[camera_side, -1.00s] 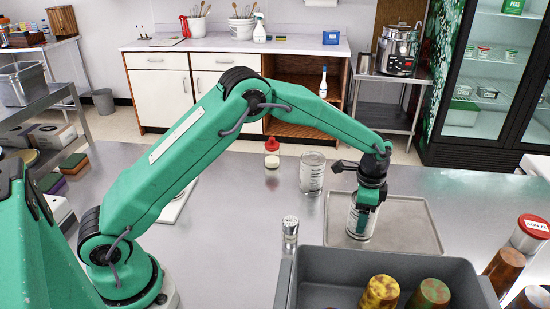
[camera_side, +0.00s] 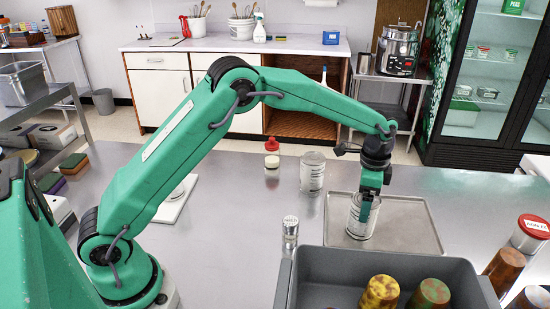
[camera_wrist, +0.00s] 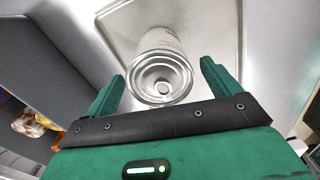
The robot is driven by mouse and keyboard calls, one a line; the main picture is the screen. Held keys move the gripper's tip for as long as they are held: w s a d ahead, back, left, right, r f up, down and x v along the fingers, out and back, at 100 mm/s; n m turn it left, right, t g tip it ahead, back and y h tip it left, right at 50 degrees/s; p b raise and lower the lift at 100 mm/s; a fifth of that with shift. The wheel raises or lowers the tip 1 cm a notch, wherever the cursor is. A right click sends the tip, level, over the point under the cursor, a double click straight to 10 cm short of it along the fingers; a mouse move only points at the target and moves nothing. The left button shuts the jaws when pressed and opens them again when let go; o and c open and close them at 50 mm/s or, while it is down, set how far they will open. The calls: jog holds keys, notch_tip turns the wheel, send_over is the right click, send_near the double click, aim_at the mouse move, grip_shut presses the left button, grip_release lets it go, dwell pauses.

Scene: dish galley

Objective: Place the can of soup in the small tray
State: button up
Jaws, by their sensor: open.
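The can of soup (camera_side: 359,222), silver with a pale label, stands upright on the left part of the small grey tray (camera_side: 408,222). My gripper (camera_side: 369,200) is open and just above the can, its fingers reaching down beside the can's top. In the wrist view, the can (camera_wrist: 163,78) lies between and beyond the two green fingertips of my gripper (camera_wrist: 162,82), with a gap on each side. The tray's bare surface (camera_wrist: 120,22) shows behind it.
A grey bin (camera_side: 390,262) with several patterned cups stands in front of the tray. Another can-like clear container (camera_side: 312,172), a red-capped bottle (camera_side: 271,155) and a shaker (camera_side: 290,230) stand to the left. A red-lidded jar (camera_side: 530,234) is at the right.

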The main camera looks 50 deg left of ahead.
notch_tip(320, 180, up, 7)
jog(key=shift+r, duration=0.1)
dwell(0.3)
jog(key=shift+r, duration=0.1)
dwell(0.4)
jog(key=shift+s+a+r, duration=0.15)
jog(key=shift+r, duration=0.05)
jog(key=s+a+r+n+t, duration=0.3)
jog(key=s+a+r+n, duration=0.35)
jog(key=s+r, duration=0.7)
jog(key=s+a+f+n+t, duration=0.1)
jog(key=s+a+f+n, duration=0.1)
jog(key=s, duration=0.7)
jog(key=s+a+f+n+t, duration=0.1)
jog(key=s+a+f+n, duration=0.1)
jog(key=s, duration=0.8)
jog(key=shift+a+f+t, duration=0.3)
jog(key=shift+a+f, duration=0.2)
jog(key=shift+a, duration=0.45)
